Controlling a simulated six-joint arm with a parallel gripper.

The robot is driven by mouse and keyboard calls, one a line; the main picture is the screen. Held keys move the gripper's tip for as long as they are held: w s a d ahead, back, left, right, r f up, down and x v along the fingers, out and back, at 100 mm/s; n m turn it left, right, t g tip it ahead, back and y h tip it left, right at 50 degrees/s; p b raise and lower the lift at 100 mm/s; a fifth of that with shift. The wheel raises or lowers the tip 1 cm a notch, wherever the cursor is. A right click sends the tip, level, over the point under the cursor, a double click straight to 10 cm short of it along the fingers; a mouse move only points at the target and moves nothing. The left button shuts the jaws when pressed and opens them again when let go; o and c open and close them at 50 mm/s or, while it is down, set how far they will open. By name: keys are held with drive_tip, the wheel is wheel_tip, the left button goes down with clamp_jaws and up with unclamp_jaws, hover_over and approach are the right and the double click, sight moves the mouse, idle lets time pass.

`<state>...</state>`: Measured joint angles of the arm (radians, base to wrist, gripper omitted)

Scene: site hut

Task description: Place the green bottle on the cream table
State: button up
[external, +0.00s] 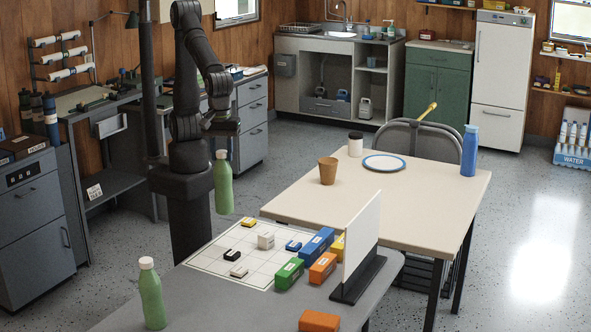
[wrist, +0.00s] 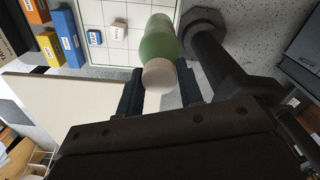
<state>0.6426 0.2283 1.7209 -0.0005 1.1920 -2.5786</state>
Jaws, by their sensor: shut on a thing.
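A green bottle (external: 223,185) with a pale cap hangs upright in my gripper (external: 222,148), in the air left of the cream table (external: 400,205). In the wrist view my gripper (wrist: 161,92) is shut on this bottle (wrist: 159,42) near its cap, one finger on each side. The cream table stands to the right in the external view, apart from the bottle. A second, similar green bottle (external: 151,297) stands upright on the grey table (external: 225,310) in front.
The cream table bears a brown cup (external: 328,171), a blue-rimmed plate (external: 384,163), a dark-lidded white jar (external: 355,145) and a blue bottle (external: 469,151). Its near middle is clear. A white upright panel (external: 363,233), a grid board (external: 210,263) and several coloured boxes stand on the grey table.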

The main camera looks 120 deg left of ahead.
drive_tip(key=w+a+n, duration=0.3)
drive_tip(key=w+a, duration=0.4)
drive_tip(key=a, duration=0.5)
drive_tip(key=w+a+n, duration=0.3)
drive_tip(key=w+a, duration=0.3)
drive_tip(key=a, duration=0.6)
drive_tip(key=w+a+n, duration=0.3)
drive_tip(key=w+a, duration=0.4)
drive_tip(key=a, duration=0.5)
drive_tip(key=s+a+n, duration=0.2)
drive_tip(key=s+a, duration=0.1)
drive_tip(key=a, duration=1)
drive_tip(key=s+a+n, duration=0.2)
drive_tip(key=a+n, duration=0.1)
drive_tip(key=a, duration=1)
drive_tip(key=s+a+f+n, duration=0.1)
drive_tip(key=s+a, duration=0.4)
drive_tip(key=a, duration=0.2)
drive_tip(key=s+a+n, duration=0.1)
drive_tip(key=s+a, duration=0.3)
drive_tip(key=a, duration=0.3)
drive_tip(key=shift+n, duration=0.3)
drive_tip(key=f, duration=0.5)
drive_tip(key=shift+s+a, duration=0.2)
drive_tip(key=shift+a, duration=0.1)
drive_tip(key=shift+f, duration=2.65)
clamp_jaws()
drive_tip(key=shift+f, duration=0.1)
